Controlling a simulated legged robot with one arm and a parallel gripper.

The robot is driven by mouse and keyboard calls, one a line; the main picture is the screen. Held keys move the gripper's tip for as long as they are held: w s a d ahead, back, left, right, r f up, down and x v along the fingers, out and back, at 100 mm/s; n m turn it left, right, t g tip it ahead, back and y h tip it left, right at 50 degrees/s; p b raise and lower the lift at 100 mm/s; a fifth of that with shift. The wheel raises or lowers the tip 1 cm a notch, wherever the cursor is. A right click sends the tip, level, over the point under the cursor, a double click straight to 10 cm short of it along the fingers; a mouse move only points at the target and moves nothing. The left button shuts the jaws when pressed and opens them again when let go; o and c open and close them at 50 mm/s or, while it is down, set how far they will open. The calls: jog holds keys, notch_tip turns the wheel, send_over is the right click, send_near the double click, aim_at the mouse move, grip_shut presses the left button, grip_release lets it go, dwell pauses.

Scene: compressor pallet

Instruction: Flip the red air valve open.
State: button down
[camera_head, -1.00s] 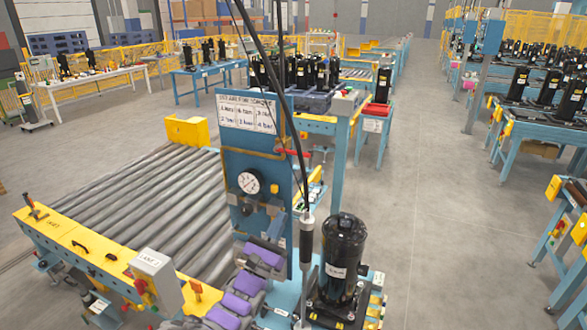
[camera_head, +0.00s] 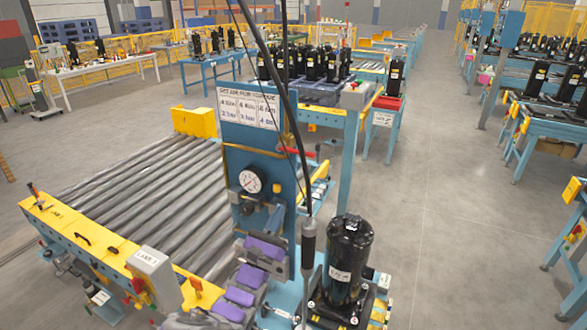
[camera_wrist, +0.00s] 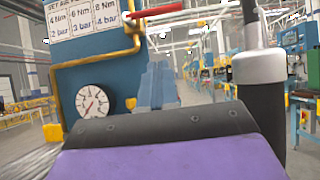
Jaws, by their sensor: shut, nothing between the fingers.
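The red air valve lever (camera_head: 301,154) sticks out to the right from the brass pipe at the right edge of the blue panel. It lies roughly level. In the wrist view the red lever (camera_wrist: 162,10) is near the top edge, by the yellow pipe. My gripper (camera_head: 278,210) is shut and empty, low in front of the panel, just right of the gauge and below the lever. In the wrist view its blue-grey fingers (camera_wrist: 157,80) point up past my purple wrist cover, apart from the lever. Its exact distance from the panel is hard to tell.
A round pressure gauge (camera_head: 251,181) and a white sign (camera_head: 248,107) are on the panel. A dark hanging tool (camera_head: 308,243) on a cable hangs right of my gripper. A black compressor (camera_head: 347,262) stands right of it. Rollers (camera_head: 150,195) lie to the left.

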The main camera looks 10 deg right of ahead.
jog(key=s+r+b+x, duration=0.1)
jog(key=r+b+x, duration=0.1)
jog(key=x, duration=1.1)
jog(key=shift+s+b, duration=0.2)
jog(key=shift+b, duration=0.1)
jog(key=shift+w+r, duration=0.1)
jog(key=shift+r, duration=0.1)
